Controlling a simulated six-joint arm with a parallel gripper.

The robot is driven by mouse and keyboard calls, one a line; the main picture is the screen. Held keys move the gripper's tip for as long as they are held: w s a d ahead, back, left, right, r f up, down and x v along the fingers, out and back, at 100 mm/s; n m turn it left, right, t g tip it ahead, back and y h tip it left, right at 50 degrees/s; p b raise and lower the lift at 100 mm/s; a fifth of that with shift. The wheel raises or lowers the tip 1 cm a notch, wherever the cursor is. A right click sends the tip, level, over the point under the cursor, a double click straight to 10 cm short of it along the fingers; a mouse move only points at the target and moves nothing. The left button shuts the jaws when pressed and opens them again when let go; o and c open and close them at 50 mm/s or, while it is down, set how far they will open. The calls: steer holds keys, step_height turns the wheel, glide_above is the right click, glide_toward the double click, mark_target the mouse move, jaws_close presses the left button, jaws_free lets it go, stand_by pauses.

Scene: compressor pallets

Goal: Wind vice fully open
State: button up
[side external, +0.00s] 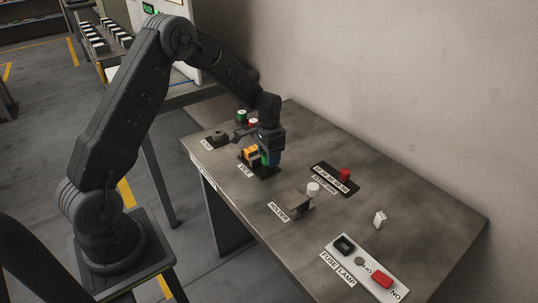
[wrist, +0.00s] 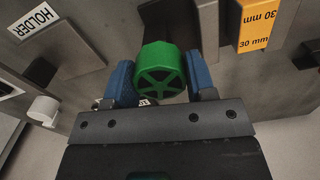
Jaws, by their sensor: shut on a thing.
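The vice's green handwheel (wrist: 160,70) is spoked and sits at the centre of the wrist view. My gripper (wrist: 162,82) has its two blue fingers on either side of the handwheel, shut on it. In the side view my gripper (side external: 271,158) points down beside the vice and hides part of it. The full jaw gap cannot be made out.
A grey holder (side external: 295,199) with a white cylinder (side external: 313,188) stands nearby. A red piece (side external: 344,174) stands on a black labelled plate. A small white block (side external: 380,219) and a fuse and lamp panel (side external: 365,268) lie at the near right. Green and red items (side external: 242,116) stand behind.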

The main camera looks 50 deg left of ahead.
steer(key=n, duration=0.4)
steer(key=shift+n, duration=0.3)
steer(key=n, duration=0.3)
steer(key=shift+n, duration=0.4)
steer(key=n, duration=0.4)
steer(key=shift+n, duration=2.1)
steer(key=o, duration=0.9)
step_height(320, 180, up, 14)
steer(key=shift+f, duration=0.1)
